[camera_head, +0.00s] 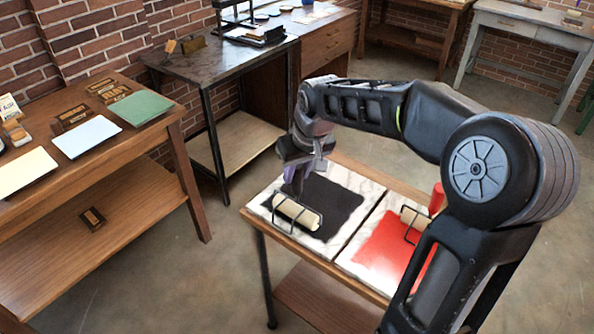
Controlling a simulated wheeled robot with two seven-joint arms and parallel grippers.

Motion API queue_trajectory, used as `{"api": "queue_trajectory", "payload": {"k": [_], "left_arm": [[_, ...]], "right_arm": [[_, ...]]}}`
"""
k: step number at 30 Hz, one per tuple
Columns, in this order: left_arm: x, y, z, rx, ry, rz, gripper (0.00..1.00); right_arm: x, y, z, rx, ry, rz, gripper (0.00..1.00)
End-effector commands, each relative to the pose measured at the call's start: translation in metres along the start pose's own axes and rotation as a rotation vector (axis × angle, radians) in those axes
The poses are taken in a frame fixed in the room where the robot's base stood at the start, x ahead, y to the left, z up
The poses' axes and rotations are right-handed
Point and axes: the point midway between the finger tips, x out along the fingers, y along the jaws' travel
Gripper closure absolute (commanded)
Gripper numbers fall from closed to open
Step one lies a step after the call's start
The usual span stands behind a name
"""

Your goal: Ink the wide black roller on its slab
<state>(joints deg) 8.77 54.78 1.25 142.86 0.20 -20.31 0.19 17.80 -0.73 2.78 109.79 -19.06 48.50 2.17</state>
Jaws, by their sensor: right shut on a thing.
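The wide roller (297,212) has a pale cream cylinder in a dark wire frame. It lies on or just above the near-left part of the black ink patch (333,203) on the left white marble slab (262,206); I cannot tell whether it touches. No black shows on its visible side. My right gripper (298,180) points down over the slab, shut on the roller's handle, which the fingers mostly hide. My left gripper is not in view.
Beside it on the same small table lies a second slab with red ink (391,247), another pale roller (414,218) and a red container (437,198). A wooden table (190,180) at left holds coloured sheets (141,107) and stamp blocks. A dark-topped table (215,62) stands behind.

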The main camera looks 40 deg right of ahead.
Motion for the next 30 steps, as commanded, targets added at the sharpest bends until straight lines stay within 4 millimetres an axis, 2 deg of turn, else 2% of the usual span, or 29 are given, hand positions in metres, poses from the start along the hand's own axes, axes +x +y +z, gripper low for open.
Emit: {"api": "queue_trajectory", "payload": {"k": [30], "left_arm": [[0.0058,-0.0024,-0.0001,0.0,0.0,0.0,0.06]], "right_arm": [[0.0065,0.0002,0.0018,0.0,0.002,0.0,1.0]]}}
